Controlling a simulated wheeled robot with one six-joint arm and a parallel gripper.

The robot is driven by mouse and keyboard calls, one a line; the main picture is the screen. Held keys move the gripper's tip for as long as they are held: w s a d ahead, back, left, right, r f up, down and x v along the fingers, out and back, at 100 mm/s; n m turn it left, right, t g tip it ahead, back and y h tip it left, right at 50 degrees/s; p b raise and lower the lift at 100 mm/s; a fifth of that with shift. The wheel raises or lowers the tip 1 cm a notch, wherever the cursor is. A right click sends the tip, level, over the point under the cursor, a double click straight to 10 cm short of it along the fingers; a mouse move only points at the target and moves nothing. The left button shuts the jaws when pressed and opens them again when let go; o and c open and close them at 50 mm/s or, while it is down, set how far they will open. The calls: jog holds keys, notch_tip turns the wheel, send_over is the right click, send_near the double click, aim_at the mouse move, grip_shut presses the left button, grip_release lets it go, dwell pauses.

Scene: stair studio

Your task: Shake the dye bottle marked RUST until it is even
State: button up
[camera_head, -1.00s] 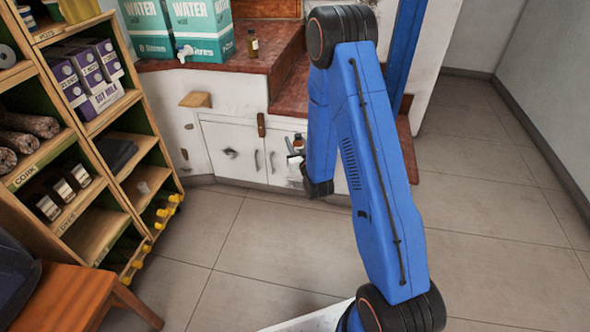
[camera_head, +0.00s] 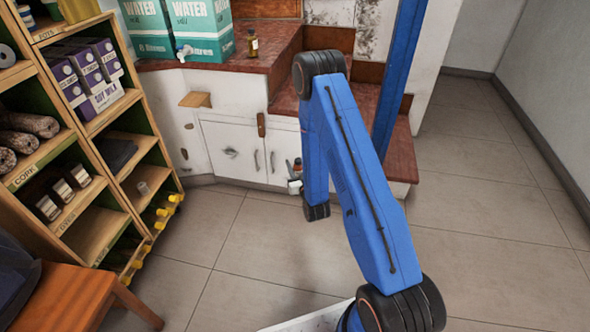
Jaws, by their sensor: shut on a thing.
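My gripper (camera_head: 291,170) shows small beside the left edge of my blue arm, in front of the white cupboard doors. It is shut on a small brown bottle (camera_head: 298,165), whose upper part shows above the white part of the gripper. The bottle looks roughly upright. Its label cannot be read, and its lower part is hidden. Another small amber bottle (camera_head: 252,44) with a pale label stands on the red-brown tiled counter. Several dark bottles with white labels (camera_head: 62,190) stand on the shelf tagged DYES.
A wooden shelf unit (camera_head: 98,125) with cartons and cork rolls stands at the left. Two teal water boxes (camera_head: 200,30) stand on the tiled counter (camera_head: 268,58). An orange-brown stool (camera_head: 75,295) is at lower left. The tiled floor (camera_head: 470,230) at right is clear.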

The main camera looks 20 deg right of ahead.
notch_tip(320, 180, up, 14)
notch_tip(320, 180, down, 14)
jog(key=shift+r, duration=0.15)
dwell(3.7)
dwell(0.7)
